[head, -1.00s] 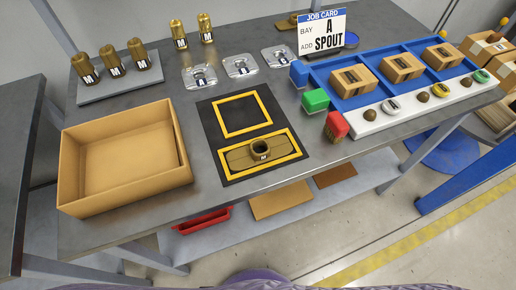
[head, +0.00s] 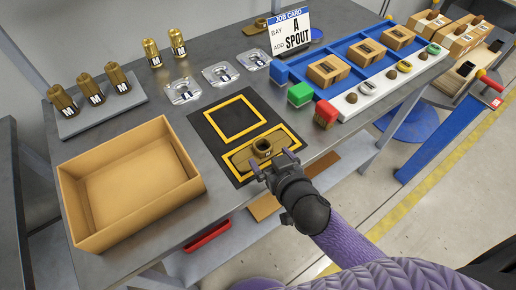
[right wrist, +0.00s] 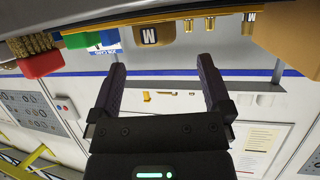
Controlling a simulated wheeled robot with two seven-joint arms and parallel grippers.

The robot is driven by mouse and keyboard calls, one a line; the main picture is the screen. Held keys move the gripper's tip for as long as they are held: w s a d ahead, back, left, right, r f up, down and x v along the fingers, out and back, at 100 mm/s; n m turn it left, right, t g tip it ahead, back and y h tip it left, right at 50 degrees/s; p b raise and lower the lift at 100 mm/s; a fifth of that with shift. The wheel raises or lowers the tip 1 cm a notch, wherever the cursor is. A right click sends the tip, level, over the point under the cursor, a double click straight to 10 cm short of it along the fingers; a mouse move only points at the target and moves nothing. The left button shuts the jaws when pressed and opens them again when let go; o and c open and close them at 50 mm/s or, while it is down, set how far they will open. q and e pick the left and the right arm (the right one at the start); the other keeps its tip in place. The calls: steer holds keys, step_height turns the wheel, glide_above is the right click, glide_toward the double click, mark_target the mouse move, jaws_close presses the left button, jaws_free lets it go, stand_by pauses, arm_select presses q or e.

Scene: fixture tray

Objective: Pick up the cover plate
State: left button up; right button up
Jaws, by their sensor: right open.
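A brass oblong plate with a raised round neck (head: 262,147) lies in the lower yellow frame of the black mat (head: 205,128); it is probably the cover plate. A brass part marked M shows in the right wrist view (right wrist: 152,36), beyond the fingers. My right gripper (head: 274,164) is at the near edge of the brass plate, jaws apart; I cannot tell whether it touches. In the right wrist view the gap between the fingers (right wrist: 161,70) is empty. Three silver plates marked M, one of them here (head: 182,91), lie behind the mat. My left gripper is not in view.
An empty cardboard box (head: 75,200) stands left of the mat. Brass cylinders (head: 90,92) stand on a grey block behind it. Red (head: 325,114), green and blue blocks and a blue tray (head: 333,68) are at the right. The upper yellow frame (head: 235,118) is empty.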

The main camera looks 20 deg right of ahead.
mark_target(260, 142)
steer(key=x, duration=0.2)
steer(key=b+x, duration=0.1)
steer(key=x, duration=0.2)
steer(key=shift+d+f+b, duration=0.2)
steer(key=shift+f+b, duration=0.05)
steer(key=shift+b, duration=0.05)
steer(key=shift+w+f, duration=0.1)
steer(key=shift+w, duration=0.3)
steer(key=shift+c, duration=0.4)
jaws_close()
